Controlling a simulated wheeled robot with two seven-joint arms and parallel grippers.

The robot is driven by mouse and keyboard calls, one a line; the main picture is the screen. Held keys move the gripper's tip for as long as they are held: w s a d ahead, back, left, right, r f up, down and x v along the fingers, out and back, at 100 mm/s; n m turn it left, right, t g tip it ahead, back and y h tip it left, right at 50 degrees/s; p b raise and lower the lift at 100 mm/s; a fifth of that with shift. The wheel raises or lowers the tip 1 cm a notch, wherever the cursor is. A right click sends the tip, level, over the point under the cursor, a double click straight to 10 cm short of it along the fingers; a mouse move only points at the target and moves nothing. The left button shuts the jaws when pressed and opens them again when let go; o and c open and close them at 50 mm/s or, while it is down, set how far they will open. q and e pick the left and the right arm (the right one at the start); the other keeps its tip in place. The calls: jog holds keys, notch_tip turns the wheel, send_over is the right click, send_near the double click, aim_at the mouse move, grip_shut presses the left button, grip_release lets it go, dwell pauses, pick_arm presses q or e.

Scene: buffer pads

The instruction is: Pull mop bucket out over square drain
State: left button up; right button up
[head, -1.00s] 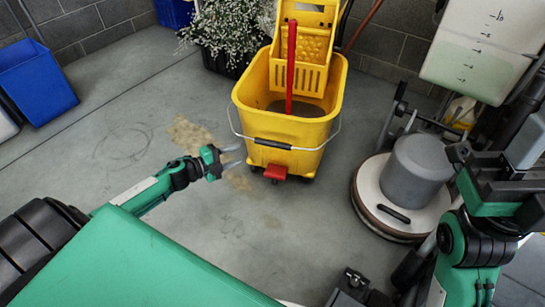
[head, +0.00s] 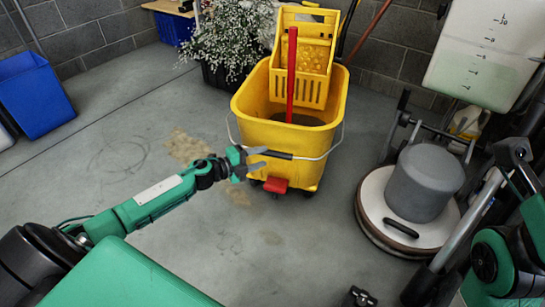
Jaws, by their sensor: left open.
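The yellow mop bucket (head: 290,143) stands upright on the concrete floor at the upper middle, with a wringer (head: 303,60) and a red lever on top. Its wire handle hangs across the front with a black grip (head: 282,155). A red pedal sits low at its front. My left gripper (head: 258,163) is open at the bucket's front left, its fingers pointing right towards the left end of the black grip. I cannot tell whether they touch it. No square drain can be made out.
A floor scrubbing machine (head: 412,198) stands right of the bucket, with a pale tank (head: 482,55) behind it. A potted plant (head: 228,45) and a block wall are behind. A blue bin (head: 35,93) is at far left. Floor left of the bucket is open, with a tan stain.

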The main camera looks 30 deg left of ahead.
aim_at(268, 155)
pick_arm(q)
jog(key=shift+b+x, duration=0.8)
jog(key=shift+x, duration=1.9)
grip_shut()
